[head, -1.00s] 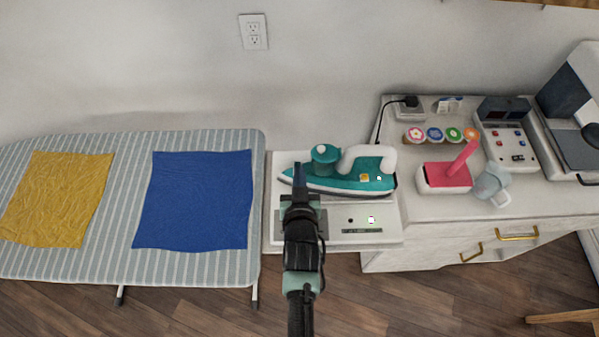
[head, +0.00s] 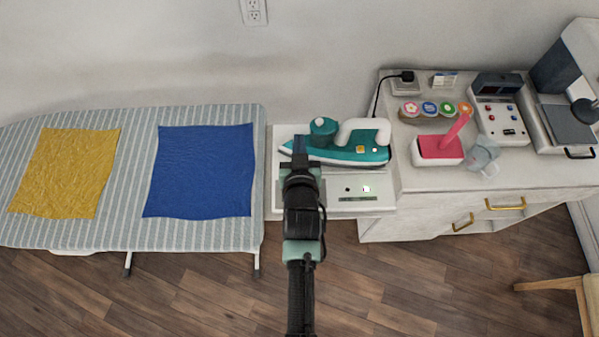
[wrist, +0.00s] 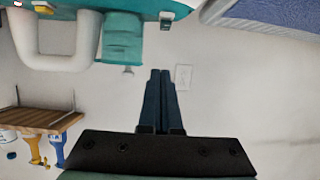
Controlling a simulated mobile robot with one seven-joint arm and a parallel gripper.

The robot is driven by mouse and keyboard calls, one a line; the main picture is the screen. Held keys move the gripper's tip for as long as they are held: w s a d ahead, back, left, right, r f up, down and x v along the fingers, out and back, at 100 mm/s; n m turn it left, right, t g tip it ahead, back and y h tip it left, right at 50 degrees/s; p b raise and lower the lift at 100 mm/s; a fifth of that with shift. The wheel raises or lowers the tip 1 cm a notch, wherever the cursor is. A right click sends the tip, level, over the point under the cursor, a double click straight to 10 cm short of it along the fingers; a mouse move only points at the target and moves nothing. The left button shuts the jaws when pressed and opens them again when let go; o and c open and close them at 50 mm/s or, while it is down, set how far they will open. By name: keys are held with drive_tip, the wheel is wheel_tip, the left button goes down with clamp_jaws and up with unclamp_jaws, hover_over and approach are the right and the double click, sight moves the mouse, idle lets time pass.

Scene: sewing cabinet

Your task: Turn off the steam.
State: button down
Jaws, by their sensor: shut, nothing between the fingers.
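A teal iron (head: 340,154) with a white handle lies on a white station (head: 283,204) between the ironing board and the cabinet. A yellow button (head: 360,149) and a pale button (head: 375,150) sit on the iron's side. The station's front has a dark round control (head: 347,189) and a bright, green-edged one (head: 367,189). My gripper (head: 300,143) is shut and empty, in front of the iron's left part in the head view; contact cannot be told. In the wrist view my gripper (wrist: 160,76) points at the wall, with the iron (wrist: 122,45) at the top.
The striped ironing board (head: 136,180) on the left holds a yellow cloth (head: 66,172) and a blue cloth (head: 199,170). The cabinet (head: 400,185) on the right holds a pink-topped box (head: 440,149), spools, a control box and a machine. A wooden stool (head: 560,286) stands at lower right.

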drive_tip(key=s+b, duration=0.1)
drive_tip(key=s, duration=0.7)
drive_tip(key=shift+r+b, duration=0.15)
drive_tip(key=shift+b, duration=0.15)
drive_tip(key=shift+s, duration=0.15)
drive_tip(key=w+r+t, duration=0.2)
drive_tip(key=w+r, duration=0.1)
drive_tip(key=r, duration=0.8)
drive_tip(key=w+r+t, duration=0.2)
drive_tip(key=w+r, duration=0.2)
drive_tip(key=r, duration=0.6)
drive_tip(key=w+r+t, duration=0.2)
drive_tip(key=w+r, duration=0.1)
drive_tip(key=r, duration=0.8)
drive_tip(key=s+r+t, duration=0.4)
drive_tip(key=s+r, duration=0.3)
drive_tip(key=r, duration=0.8)
drive_tip(key=s+r+t+b, duration=0.1)
drive_tip(key=s+r+t, duration=0.2)
drive_tip(key=r, duration=1.2)
drive_tip(key=s, duration=0.3)
drive_tip(key=shift+s+a+t, duration=0.35)
drive_tip(key=shift+t, duration=0.05)
drive_tip(key=shift+r, duration=0.1)
